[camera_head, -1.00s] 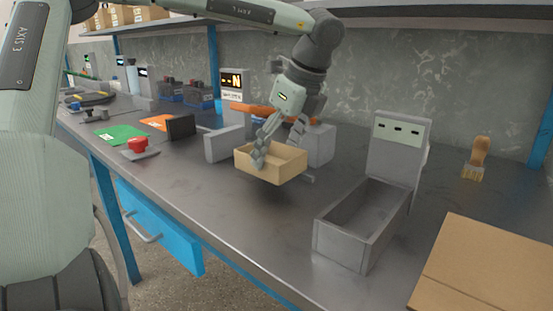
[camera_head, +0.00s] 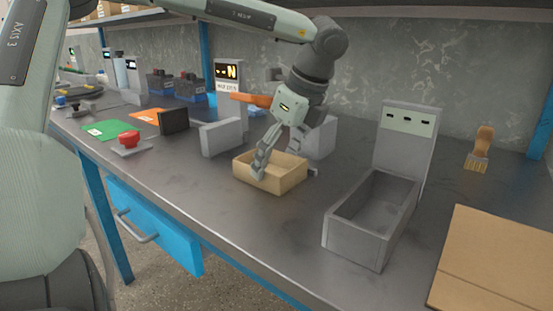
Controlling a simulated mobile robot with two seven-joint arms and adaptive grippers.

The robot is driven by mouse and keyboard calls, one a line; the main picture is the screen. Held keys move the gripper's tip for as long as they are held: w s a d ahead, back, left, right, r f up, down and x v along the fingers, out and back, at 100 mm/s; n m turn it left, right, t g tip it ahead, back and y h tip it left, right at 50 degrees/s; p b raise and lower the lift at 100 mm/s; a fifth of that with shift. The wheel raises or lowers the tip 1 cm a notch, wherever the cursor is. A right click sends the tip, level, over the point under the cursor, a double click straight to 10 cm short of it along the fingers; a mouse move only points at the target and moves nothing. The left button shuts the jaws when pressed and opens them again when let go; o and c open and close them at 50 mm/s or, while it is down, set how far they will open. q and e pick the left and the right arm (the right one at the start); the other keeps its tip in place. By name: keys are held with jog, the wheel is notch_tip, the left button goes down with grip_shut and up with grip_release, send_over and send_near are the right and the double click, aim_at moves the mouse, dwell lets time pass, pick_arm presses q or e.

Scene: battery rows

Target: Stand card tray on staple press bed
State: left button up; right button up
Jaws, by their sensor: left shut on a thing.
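The card tray, a shallow open box of pale tan wood or card (camera_head: 284,181), is level at the middle of the bench. My left gripper (camera_head: 261,170) comes down from above and is shut on its near left wall. A dark shadow lies around the tray; whether it touches the bench I cannot tell. My right gripper is out of view.
A grey open trough with a tall back panel (camera_head: 361,243) stands right of the tray. A grey block (camera_head: 221,137), red button (camera_head: 129,138) and green mat (camera_head: 108,130) are left. Bare bench lies in front.

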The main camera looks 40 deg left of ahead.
pick_arm(q)
jog(key=o, duration=1.1)
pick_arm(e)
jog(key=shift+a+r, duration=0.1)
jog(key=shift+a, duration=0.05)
pick_arm(q)
jog(key=shift+o, duration=0.2)
jog(key=shift+r, duration=0.1)
jog(key=v, duration=1.2)
jog(key=shift+p, duration=0.3)
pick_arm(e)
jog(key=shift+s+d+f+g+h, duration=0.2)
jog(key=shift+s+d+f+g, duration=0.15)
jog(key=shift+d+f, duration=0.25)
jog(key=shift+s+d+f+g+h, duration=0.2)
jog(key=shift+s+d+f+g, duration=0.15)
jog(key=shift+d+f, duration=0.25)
